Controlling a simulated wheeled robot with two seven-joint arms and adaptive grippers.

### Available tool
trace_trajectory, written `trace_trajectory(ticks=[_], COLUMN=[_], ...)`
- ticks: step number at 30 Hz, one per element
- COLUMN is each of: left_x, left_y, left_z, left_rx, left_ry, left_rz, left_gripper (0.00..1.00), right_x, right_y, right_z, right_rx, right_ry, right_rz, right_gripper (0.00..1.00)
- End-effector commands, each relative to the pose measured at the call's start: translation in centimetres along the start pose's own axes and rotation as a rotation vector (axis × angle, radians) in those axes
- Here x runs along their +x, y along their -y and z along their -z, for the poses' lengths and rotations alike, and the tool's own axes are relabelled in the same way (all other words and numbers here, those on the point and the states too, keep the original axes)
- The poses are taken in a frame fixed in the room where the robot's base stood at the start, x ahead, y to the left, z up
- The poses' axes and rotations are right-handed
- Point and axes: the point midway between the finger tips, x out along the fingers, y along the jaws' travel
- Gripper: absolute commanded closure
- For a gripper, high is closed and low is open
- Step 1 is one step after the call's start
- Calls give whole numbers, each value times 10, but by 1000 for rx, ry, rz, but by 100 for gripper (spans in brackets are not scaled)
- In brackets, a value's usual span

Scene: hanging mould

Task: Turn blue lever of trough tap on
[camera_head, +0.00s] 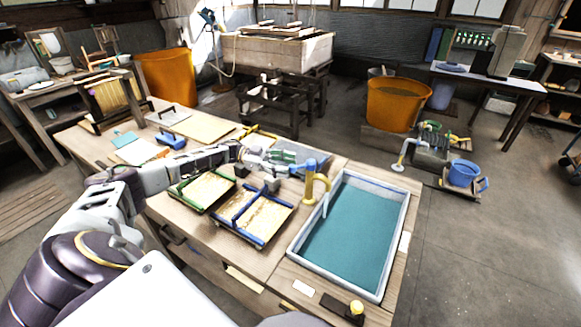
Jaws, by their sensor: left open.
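The trough tap (319,190) is a yellow, curved spout standing at the left rim of the trough. Its blue lever (311,166) stands on top. The trough (347,240) is a grey-rimmed basin with a teal surface inside, set in the right end of the bench. My left arm reaches in from the left over the bench. My left gripper (285,168) is open, just left of the blue lever. Its fingertips are small and partly lost against the bench items, so I cannot tell whether they touch the lever. My right gripper is not in view.
Green-framed (205,190) and blue-framed (254,213) moulds lie on the bench below my left gripper. A grey tray (303,156) lies behind it. A black block with a yellow knob (356,308) sits at the near edge.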

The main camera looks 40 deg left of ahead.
Motion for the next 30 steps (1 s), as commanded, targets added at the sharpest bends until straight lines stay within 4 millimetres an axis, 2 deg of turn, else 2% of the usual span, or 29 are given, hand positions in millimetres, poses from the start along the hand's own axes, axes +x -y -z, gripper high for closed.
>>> trace_trajectory(ticks=[15, 24, 30], left_x=[-69, -91, -95], left_y=[-2, -2, -2], left_z=[-1, -1, -1], left_rx=[-2, -2, -2], left_ry=[0, 0, -1], left_rz=[-2, -4, -5], left_gripper=[51, 51, 51], right_x=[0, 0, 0], right_y=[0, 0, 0], right_z=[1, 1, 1], right_rx=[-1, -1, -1], right_ry=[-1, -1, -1], right_rz=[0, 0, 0], right_gripper=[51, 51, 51])
